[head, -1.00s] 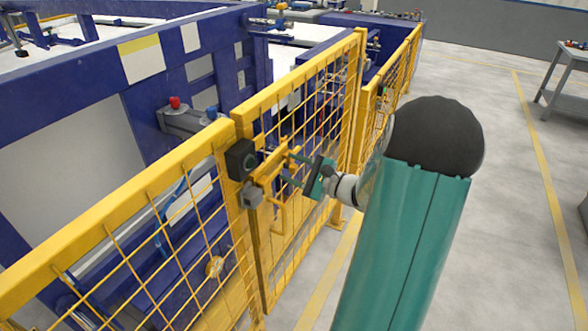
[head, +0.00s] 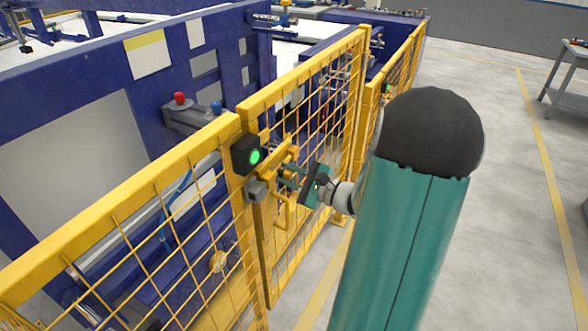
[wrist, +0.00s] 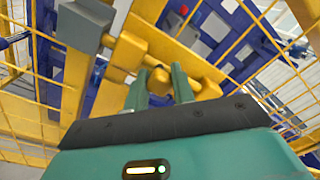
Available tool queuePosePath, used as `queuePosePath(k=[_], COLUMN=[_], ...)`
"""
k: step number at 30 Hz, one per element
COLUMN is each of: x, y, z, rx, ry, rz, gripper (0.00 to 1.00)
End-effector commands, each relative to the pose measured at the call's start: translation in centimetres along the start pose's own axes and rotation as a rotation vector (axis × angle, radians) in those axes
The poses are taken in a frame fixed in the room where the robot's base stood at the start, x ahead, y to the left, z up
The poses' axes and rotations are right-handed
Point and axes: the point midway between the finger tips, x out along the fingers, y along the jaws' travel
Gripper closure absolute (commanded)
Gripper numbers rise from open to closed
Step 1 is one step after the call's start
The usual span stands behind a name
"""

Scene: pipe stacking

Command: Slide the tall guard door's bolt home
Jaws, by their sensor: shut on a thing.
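The tall guard door (head: 318,100) is a yellow mesh panel standing in line with the fence panel on its left. Its yellow bolt (head: 272,161) lies across the door edge and points at the grey keeper block (head: 257,190) on the post. In the wrist view the bolt (wrist: 128,52) runs up to the keeper (wrist: 84,24). My gripper (head: 287,176) is at the bolt from the front right. In the wrist view its two green fingers (wrist: 161,88) are shut on the bolt's yellow knob (wrist: 159,75). The exact bolt tip is hard to see.
A black switch box (head: 242,157) with a lit green lamp (head: 254,156) sits above the keeper. A yellow handle (head: 285,212) hangs below the bolt. The yellow fence panel (head: 130,225) is to the left. Open grey floor (head: 490,220) lies to the right.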

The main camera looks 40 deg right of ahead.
Motion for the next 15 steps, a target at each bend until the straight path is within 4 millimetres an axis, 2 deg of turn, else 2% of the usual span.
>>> queuePosePath(k=[13,14,15], x=[0.27,0.28,0.30], y=[0.33,0.33,0.33], z=[0.61,0.60,0.58], rx=[-0.001,-0.001,-0.001], ry=[-0.015,-0.015,-0.015], rz=[0.005,0.005,0.006], gripper=[1.00,0.71,0.63])
